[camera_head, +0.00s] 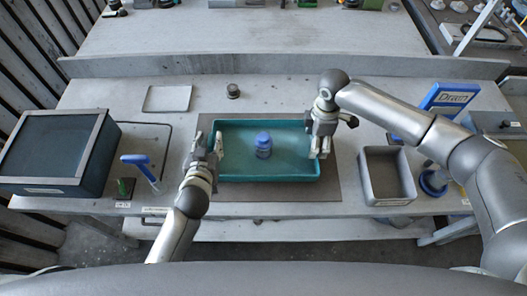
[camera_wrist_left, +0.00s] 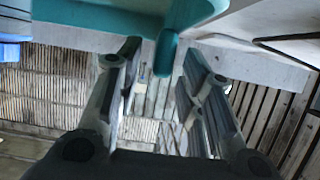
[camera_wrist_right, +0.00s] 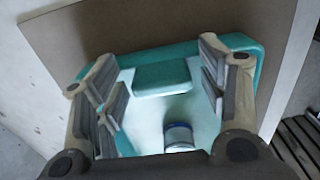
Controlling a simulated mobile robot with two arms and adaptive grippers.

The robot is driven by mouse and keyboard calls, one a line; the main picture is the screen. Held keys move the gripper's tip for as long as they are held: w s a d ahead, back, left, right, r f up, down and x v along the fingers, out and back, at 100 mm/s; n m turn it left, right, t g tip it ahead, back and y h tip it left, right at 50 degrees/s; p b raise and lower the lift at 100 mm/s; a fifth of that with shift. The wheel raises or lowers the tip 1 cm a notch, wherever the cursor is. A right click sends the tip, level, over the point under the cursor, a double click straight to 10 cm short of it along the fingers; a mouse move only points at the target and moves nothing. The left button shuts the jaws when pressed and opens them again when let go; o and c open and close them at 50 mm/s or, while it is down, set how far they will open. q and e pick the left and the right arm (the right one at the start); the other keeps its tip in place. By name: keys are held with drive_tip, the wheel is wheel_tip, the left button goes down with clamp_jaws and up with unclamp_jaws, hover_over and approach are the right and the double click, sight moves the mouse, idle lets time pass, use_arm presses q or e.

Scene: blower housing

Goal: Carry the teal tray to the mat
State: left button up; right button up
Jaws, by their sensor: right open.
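The teal tray (camera_head: 225,171) lies over the dark grey mat (camera_head: 330,190), which shows around its edges. A blue lidded, rounded item (camera_head: 263,145) stands in the tray. My left gripper (camera_head: 209,147) is at the tray's left end, its fingers apart; in the left wrist view the tray's rounded teal edge (camera_wrist_left: 181,30) shows near the fingertips. My right gripper (camera_head: 319,152) is open at the tray's right end. In the right wrist view the tray (camera_wrist_right: 243,42) shows beyond and between the spread fingers. I cannot tell whether either gripper touches the tray.
A dark lidded box (camera_head: 50,150) stands at the left, with a blue-handled tool (camera_head: 138,160) beside it. A flat plate (camera_head: 168,98) and a small jar (camera_head: 233,90) lie behind the mat.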

drive_tip(key=shift+r, duration=0.2)
use_arm(q)
drive_tip(key=v, duration=1)
use_arm(e)
wheel_tip(320, 180, up, 12)
drive_tip(key=shift+f, duration=0.15)
use_arm(q)
drive_tip(key=shift+f, duration=0.1)
use_arm(e)
drive_tip(key=shift+s+f, duration=0.1)
